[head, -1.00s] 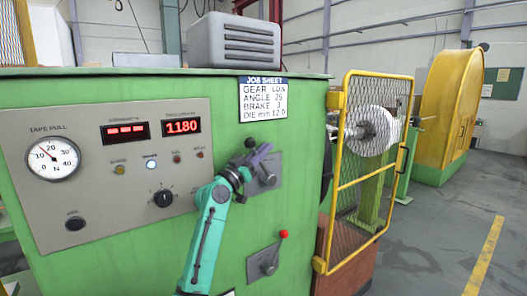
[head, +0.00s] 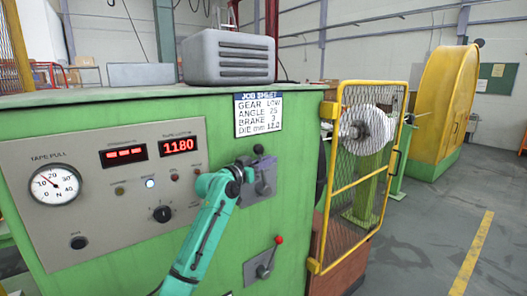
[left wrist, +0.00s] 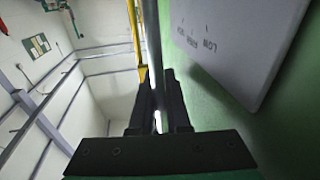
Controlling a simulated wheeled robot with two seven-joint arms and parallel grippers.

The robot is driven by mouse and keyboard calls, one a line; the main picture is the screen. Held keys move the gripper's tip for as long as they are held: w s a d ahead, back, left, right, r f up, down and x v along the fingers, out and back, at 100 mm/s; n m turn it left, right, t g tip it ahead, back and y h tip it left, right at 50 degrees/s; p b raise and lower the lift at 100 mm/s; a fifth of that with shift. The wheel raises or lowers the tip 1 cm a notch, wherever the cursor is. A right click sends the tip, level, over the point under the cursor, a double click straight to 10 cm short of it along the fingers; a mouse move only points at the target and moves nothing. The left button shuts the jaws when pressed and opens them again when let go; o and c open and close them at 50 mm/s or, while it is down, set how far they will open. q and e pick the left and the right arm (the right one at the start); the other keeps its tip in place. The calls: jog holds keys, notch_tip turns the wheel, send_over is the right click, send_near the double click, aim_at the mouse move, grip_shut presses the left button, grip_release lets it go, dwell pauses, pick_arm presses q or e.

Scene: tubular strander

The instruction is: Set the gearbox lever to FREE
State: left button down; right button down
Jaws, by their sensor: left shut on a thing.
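The gearbox lever has a black knob (head: 258,149) and stands nearly upright on a grey plate (head: 268,182) on the green cabinet front. My left gripper (head: 250,172) reaches it from the left and is shut on the lever just below the knob. In the left wrist view, the dark fingers (left wrist: 158,95) close around a thin grey rod (left wrist: 153,45). The grey plate (left wrist: 235,40) beside it carries the word LOW and other marks too small to read surely. The lever's base is partly hidden by the gripper. My right gripper is not in view.
A second lever with a red knob (head: 278,240) sits on a lower plate. A control panel (head: 110,215) with dial and displays is to the left; a job sheet (head: 258,115) hangs above. A yellow mesh guard (head: 360,180) stands close on the right, with open floor beyond.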

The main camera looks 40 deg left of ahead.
pick_arm(q)
jog(key=w+g+p, duration=0.1)
jog(key=p, duration=0.1)
jog(key=shift+w+d+f+g+p, duration=0.15)
jog(key=shift+w+d+g+p, duration=0.15)
jog(key=shift+w+g+p, duration=0.1)
jog(key=c, duration=1.2)
grip_release()
jog(key=shift+o, duration=0.2)
jog(key=shift+f, duration=0.1)
jog(key=s+a+r+b, duration=0.1)
jog(key=s+b, duration=0.6)
jog(key=s, duration=0.7)
jog(key=shift+s+a+r, duration=0.2)
jog(key=shift+r, duration=0.25)
jog(key=shift+f, duration=0.15)
